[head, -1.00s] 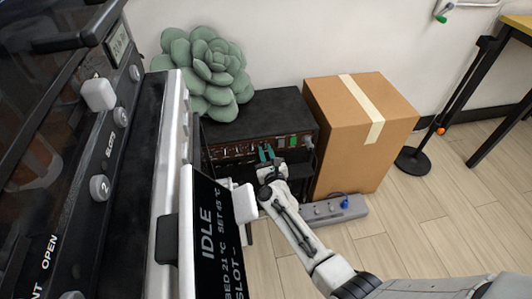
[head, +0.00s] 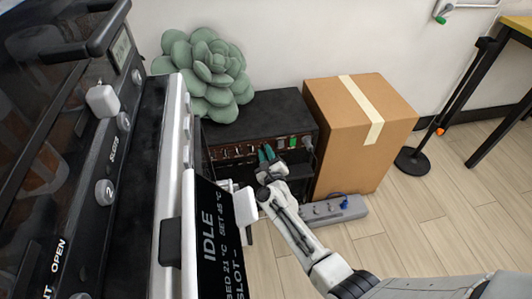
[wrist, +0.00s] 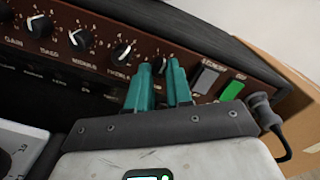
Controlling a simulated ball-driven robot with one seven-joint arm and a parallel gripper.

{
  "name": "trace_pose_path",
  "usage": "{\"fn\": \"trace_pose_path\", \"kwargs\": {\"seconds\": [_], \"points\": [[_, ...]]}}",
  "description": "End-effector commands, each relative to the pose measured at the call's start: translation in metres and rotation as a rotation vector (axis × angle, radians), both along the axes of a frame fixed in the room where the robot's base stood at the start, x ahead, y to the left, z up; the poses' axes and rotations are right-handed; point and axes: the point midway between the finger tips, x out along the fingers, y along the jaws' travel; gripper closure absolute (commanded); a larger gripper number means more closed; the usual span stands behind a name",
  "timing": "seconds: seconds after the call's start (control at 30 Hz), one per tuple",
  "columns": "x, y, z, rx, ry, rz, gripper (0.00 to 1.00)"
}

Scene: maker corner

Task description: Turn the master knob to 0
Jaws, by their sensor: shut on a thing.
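A black amplifier (head: 270,108) with a brown front panel stands on the floor against the wall. In the wrist view its panel (wrist: 185,68) carries a row of black knobs with white scales; the nearest visible one is a knob (wrist: 122,51) left of my fingers. My gripper (head: 266,154) reaches the right part of this panel. In the wrist view its teal fingers (wrist: 158,75) are shut on a knob at the right end of the row, taken to be the master knob. The fingers hide most of that knob, so its pointer setting cannot be read.
A grey rocker switch (wrist: 207,78) and a green switch (wrist: 232,90) sit just right of my fingers, with a plugged cable (wrist: 264,110) beyond. A cardboard box (head: 360,130) stands right of the amplifier, a printer-like machine (head: 150,180) at left, a power strip (head: 335,210) in front.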

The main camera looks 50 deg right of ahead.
Motion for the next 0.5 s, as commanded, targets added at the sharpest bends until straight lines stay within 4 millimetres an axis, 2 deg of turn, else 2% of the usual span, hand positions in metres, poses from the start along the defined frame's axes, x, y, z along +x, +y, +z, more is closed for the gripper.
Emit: {"fn": "trace_pose_path", "kwargs": {"seconds": [0.5], "points": [[0.0006, 0.0011, 0.0015, -0.407, 0.276, 0.002, 1.0]]}}
